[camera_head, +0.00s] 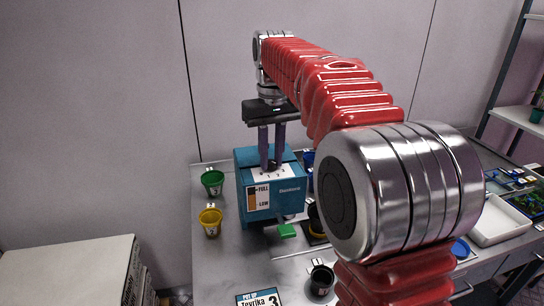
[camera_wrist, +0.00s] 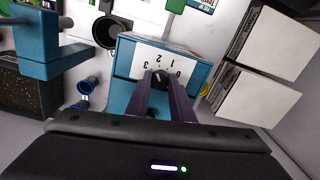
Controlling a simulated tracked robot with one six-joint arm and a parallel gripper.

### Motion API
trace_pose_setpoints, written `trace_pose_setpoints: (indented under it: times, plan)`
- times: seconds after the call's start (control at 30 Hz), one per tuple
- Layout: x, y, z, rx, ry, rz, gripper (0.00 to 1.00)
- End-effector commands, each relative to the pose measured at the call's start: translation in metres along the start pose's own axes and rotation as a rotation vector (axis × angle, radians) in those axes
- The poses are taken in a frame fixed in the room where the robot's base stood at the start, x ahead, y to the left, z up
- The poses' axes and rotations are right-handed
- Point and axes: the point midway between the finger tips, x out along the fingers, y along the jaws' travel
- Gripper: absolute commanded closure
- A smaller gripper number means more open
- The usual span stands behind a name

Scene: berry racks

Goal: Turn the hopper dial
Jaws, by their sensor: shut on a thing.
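The hopper (camera_head: 286,195) is a teal box on the bench, with a FULL–LOW level label on its front. In the wrist view, its white dial plate (camera_wrist: 181,63) carries numbers, with 1, 2 and 3 readable, around a small dark dial knob (camera_wrist: 160,77). My gripper (camera_head: 271,163) points down onto the hopper's top. In the wrist view, my gripper's (camera_wrist: 160,84) two fingers stand on either side of the knob, shut on it. The fingers hide part of the knob and plate, so its exact setting is hard to read.
A green cup (camera_head: 212,182) and a yellow cup (camera_head: 210,222) stand left of the hopper. A green tab (camera_head: 287,231) sits at its front. A black cup (camera_head: 321,280) stands nearer, and a white tray (camera_head: 498,222) lies at right. My arm hides the bench's middle.

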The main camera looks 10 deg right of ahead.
Motion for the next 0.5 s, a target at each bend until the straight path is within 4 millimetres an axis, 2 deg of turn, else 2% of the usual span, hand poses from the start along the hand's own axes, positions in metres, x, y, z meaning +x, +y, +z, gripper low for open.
trace_pose_setpoints:
  times: [0.2, 0.5]
  plan:
    - [-0.0010, -0.0003, -0.0011, -0.149, 0.002, 0.000, 1.00]
    - [-0.0010, -0.0002, -0.0012, -0.244, 0.000, 0.001, 1.00]
